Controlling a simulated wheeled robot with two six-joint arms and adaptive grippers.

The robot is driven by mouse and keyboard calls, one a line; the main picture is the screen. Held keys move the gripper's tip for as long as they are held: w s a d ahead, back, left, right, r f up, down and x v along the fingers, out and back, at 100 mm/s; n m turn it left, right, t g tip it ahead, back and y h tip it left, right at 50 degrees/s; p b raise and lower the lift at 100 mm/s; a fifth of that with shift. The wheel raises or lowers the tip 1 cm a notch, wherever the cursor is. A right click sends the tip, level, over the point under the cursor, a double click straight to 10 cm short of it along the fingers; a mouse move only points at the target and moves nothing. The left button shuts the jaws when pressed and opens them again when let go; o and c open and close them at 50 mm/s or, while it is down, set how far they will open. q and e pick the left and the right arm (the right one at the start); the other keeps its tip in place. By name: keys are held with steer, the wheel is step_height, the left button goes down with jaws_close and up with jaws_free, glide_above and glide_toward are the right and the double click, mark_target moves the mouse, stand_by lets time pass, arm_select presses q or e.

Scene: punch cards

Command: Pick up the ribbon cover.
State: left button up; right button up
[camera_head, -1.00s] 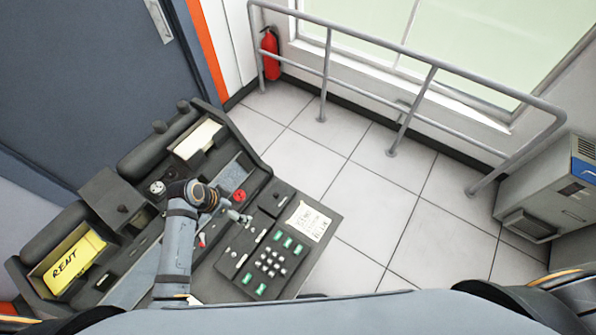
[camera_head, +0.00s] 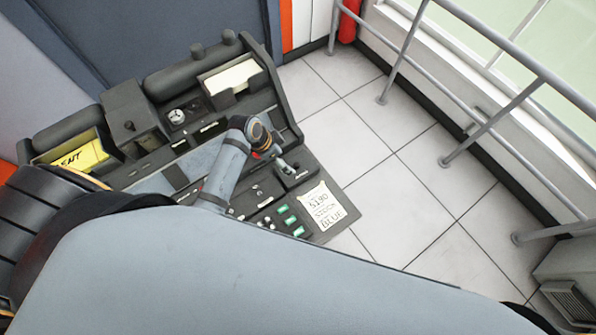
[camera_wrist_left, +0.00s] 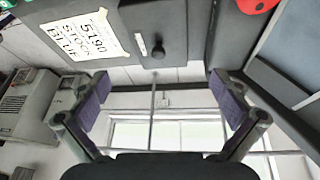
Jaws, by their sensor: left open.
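A dark grey block with a small round knob, which I take to be the ribbon cover (camera_head: 298,177), sits on the console beside a handwritten note. It fills the top middle of the left wrist view (camera_wrist_left: 150,18), its knob pointing toward the lower part of that picture. My left gripper (camera_head: 284,164) is over the console at this block and partly hides it. In the left wrist view its two purple-padded fingers (camera_wrist_left: 160,88) are spread wide with nothing between them, and the knob lies above the gap, apart from both fingers. My right gripper is not in view.
The note (camera_head: 322,208) lies at the console's right edge, by green keys (camera_head: 290,220). A second knobbed dark box (camera_head: 130,118), a card tray (camera_head: 230,77) and a yellow card (camera_head: 82,157) are farther left. Grey railing (camera_head: 490,130) bounds the clear tiled floor.

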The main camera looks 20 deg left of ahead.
mark_target(295, 165)
arm_select(q)
steer(key=x, duration=0.4)
steer(key=shift+d+f+p, duration=0.1)
steer(key=shift+f+p, duration=0.15)
steer(key=shift+p, duration=0.05)
steer(key=shift+w+d+f, duration=0.15)
steer(key=shift+w+f, duration=0.1)
steer(key=shift+f, duration=0.1)
steer(key=shift+d+f, duration=0.1)
steer(key=shift+f, duration=0.05)
steer(key=x, duration=0.4)
steer(key=shift+s+d+p, duration=0.1)
steer(key=shift+p, duration=0.3)
steer(key=shift+d+f, duration=0.15)
steer(key=shift+f, duration=0.2)
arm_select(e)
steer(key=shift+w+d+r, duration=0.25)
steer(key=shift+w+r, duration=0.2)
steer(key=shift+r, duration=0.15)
arm_select(q)
steer(key=shift+c, duration=0.3)
